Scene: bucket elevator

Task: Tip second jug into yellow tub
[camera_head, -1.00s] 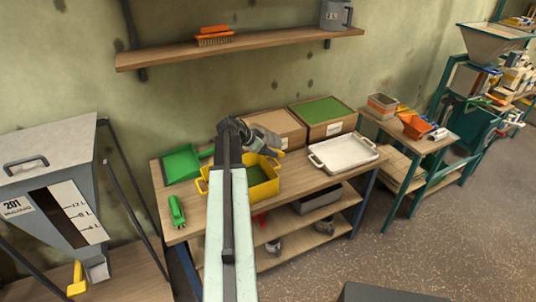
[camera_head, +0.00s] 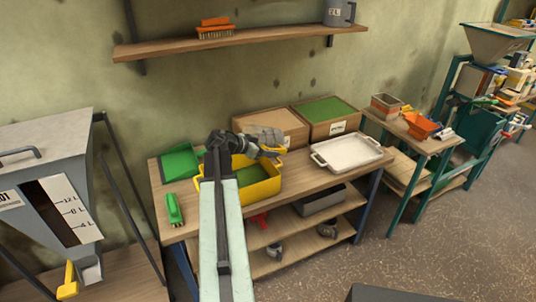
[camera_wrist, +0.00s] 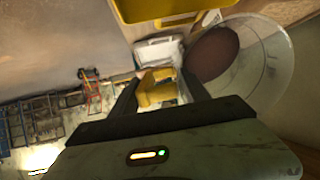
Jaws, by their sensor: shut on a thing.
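My gripper (camera_head: 262,150) is shut on the yellow handle (camera_wrist: 157,88) of a grey jug (camera_head: 267,135). The jug is above the back edge of the yellow tub (camera_head: 262,190) and looks tilted onto its side. In the wrist view the jug's round, pale body (camera_wrist: 268,72) is at the right, with a dark reddish-brown area inside it. The tub holds something green, and its yellow wall shows at the top of the wrist view (camera_wrist: 165,12). Part of the tub is hidden behind my arm. I see no stream falling from the jug.
A green dustpan (camera_head: 180,162) and green brush (camera_head: 174,209) lie left of the tub. Two boxes (camera_head: 325,125) stand behind, and a white tray (camera_head: 347,152) is to the right. Another grey jug (camera_head: 339,12) stands on the wall shelf (camera_head: 250,40). A hopper (camera_head: 50,185) is at left.

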